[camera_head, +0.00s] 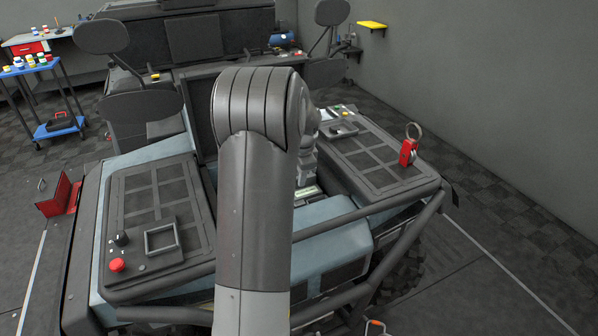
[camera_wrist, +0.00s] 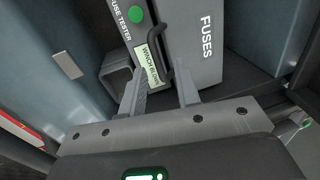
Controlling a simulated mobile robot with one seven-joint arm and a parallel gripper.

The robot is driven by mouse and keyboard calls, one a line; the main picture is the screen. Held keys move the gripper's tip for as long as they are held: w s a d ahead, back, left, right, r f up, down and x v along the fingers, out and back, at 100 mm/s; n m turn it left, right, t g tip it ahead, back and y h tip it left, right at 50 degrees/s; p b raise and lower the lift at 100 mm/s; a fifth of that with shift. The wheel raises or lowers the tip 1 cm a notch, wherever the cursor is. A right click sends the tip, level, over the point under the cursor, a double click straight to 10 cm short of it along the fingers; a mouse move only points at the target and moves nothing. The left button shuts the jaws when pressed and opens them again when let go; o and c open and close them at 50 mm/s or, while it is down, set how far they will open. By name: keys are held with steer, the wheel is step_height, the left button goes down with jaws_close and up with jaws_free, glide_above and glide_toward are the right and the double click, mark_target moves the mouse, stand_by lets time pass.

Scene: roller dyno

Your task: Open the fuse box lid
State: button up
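The grey fuse box lid (camera_wrist: 200,22), marked "FUSES", shows at the top of the wrist view and looks shut. A black handle (camera_wrist: 167,62) is on it. Beside the handle are a pale "WINCH" label (camera_wrist: 149,64) and a green button (camera_wrist: 136,15) by the words "FUSE TESTER". My gripper (camera_wrist: 160,86) has its two fingers apart, reaching toward the handle end of the box. The handle's lower end appears between or just above the fingertips; contact cannot be told. In the head view my arm hides most of the box and gripper.
The box sits in a recess between blue-grey panels (camera_wrist: 62,60). In the head view, the vehicle's left deck (camera_head: 150,195) has a red button (camera_head: 117,265), and its right deck (camera_head: 365,150) has a red padlock (camera_head: 408,152). A tubular bar (camera_head: 400,250) crosses the front.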

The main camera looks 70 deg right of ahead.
jaws_close()
stand_by(0.6)
